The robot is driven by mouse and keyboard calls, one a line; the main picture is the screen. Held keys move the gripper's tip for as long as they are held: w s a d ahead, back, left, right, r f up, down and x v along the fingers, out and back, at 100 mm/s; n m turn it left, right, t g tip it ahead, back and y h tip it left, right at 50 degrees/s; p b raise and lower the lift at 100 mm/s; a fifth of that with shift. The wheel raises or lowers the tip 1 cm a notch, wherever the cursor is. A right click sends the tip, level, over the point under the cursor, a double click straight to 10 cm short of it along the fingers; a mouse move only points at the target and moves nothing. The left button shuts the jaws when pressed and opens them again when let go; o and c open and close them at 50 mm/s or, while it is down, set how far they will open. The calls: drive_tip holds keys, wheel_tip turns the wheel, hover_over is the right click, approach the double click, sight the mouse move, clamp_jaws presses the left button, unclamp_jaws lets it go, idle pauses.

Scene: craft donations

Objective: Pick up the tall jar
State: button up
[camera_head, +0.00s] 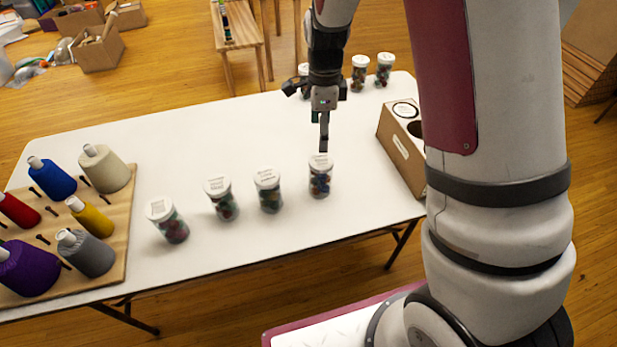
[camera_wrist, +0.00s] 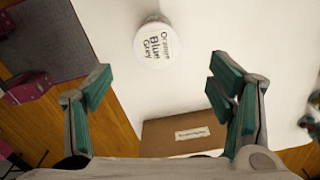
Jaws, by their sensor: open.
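Several clear jars with white lids and coloured contents stand upright on the white table. A jar (camera_head: 320,180) at the right end of the front row is nearest my gripper (camera_head: 322,128). Other front-row jars are the third (camera_head: 269,196), the second (camera_head: 223,203) and the leftmost (camera_head: 170,225). I cannot tell by height which is the tall one. My gripper is open and empty above the rightmost front jar, pointing down. In the wrist view a round lid (camera_wrist: 157,42) reading "Orange Blue Grey" lies beyond the fingertips (camera_wrist: 160,85), between their lines; its jar body is hidden beneath.
A cardboard box with round holes (camera_head: 400,150) stands right of the jar; it also shows in the wrist view (camera_wrist: 180,137). More jars (camera_head: 359,76) stand at the back edge. A wooden peg board (camera_head: 120,210) with thread cones is at left. The table's middle is clear.

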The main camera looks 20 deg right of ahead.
sight(320, 159)
wheel_tip(320, 159, down, 8)
drive_tip(key=shift+f, duration=0.15)
drive_tip(key=shift+s+d+f+p, duration=0.1)
drive_tip(key=shift+f+p, duration=0.1)
drive_tip(key=shift+f, duration=0.7)
drive_tip(key=shift+s+a+f+p, duration=0.1)
drive_tip(key=shift+f+p, duration=0.05)
drive_tip(key=shift+f, duration=0.7)
drive_tip(key=shift+s+d+f+p, duration=0.1)
drive_tip(key=shift+f+p, duration=0.1)
drive_tip(key=shift+f, duration=0.7)
drive_tip(key=c, duration=1.3)
